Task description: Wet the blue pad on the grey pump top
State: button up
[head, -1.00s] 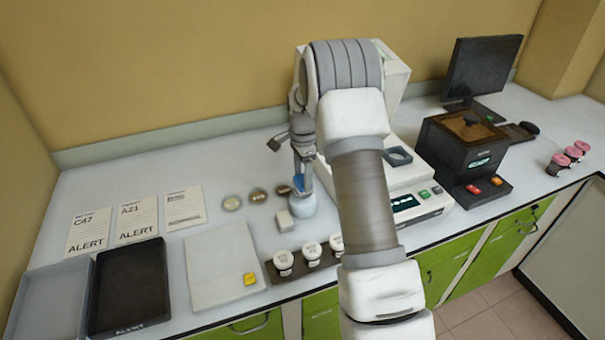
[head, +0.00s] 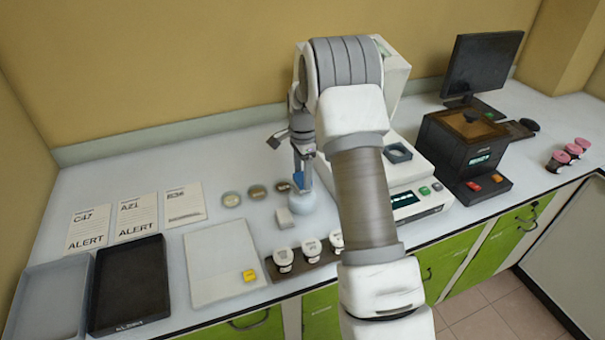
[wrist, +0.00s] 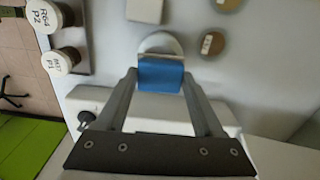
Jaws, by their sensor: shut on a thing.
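My gripper (head: 301,182) is shut on a blue pad (wrist: 160,75), which sits between its two fingertips in the wrist view. The pad also shows as a small blue patch (head: 299,180) in the head view. Directly beneath it stands a pale grey rounded pump (head: 302,205) on the bench. In the wrist view, the rim of the pump top (wrist: 160,40) shows just beyond the pad. The pad is over or on the pump top; I cannot tell whether they touch.
A small white block (head: 284,218) stands just left of the pump. Several round dishes (head: 256,192) lie behind it. White-capped jars (head: 283,257) stand in a dark rack at the front. A white instrument (head: 420,203) is to the right, partly behind my arm.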

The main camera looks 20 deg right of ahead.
aim_at(300, 179)
jog(key=shift+f+b, duration=0.55)
jog(key=shift+f, duration=0.35)
dwell(0.9)
jog(key=shift+r, duration=0.1)
jog(key=shift+r+p, duration=2.15)
jog(key=shift+r, duration=1.35)
jog(key=shift+s+a+f+n, duration=0.15)
jog(key=shift+s+a+n, duration=0.1)
jog(key=shift+a+n, duration=0.15)
jog(key=s+a+f+n, duration=0.3)
jog(key=s+a+n, duration=0.8)
jog(key=n, duration=0.5)
jog(key=s, duration=0.2)
jog(key=shift+s+n, duration=0.3)
jog(key=shift+s, duration=0.1)
